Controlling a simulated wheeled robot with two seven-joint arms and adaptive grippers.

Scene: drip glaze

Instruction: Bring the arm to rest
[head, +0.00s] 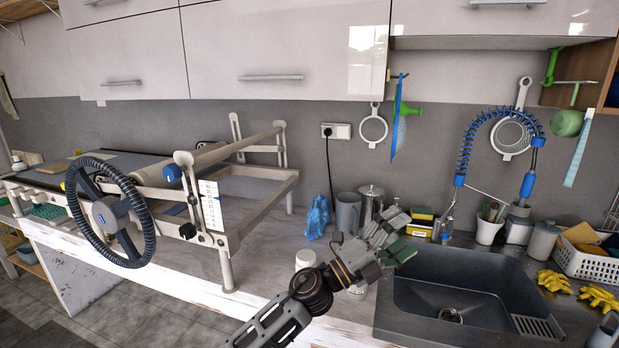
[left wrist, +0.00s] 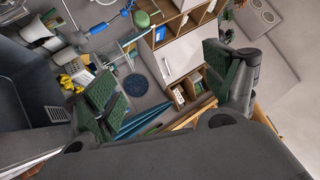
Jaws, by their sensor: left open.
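My left gripper (head: 396,238) is open, with nothing seen between its fingers. Its arm reaches up from the bottom of the head view, over the front of the worktop, and the fingers are near the left rim of the dark sink (head: 470,290). In the left wrist view the two green-padded fingers of the gripper (left wrist: 168,82) stand wide apart. The space between them shows shelves and floor in the background. My right gripper is in neither view.
A slab roller with a dark wheel (head: 110,216) fills the left of the worktop. A steel pitcher (head: 371,202), a grey mug (head: 347,213) and a blue crumpled cloth (head: 318,217) stand behind the arm. A white basket (head: 590,262) and yellow gloves (head: 600,298) lie right of the sink.

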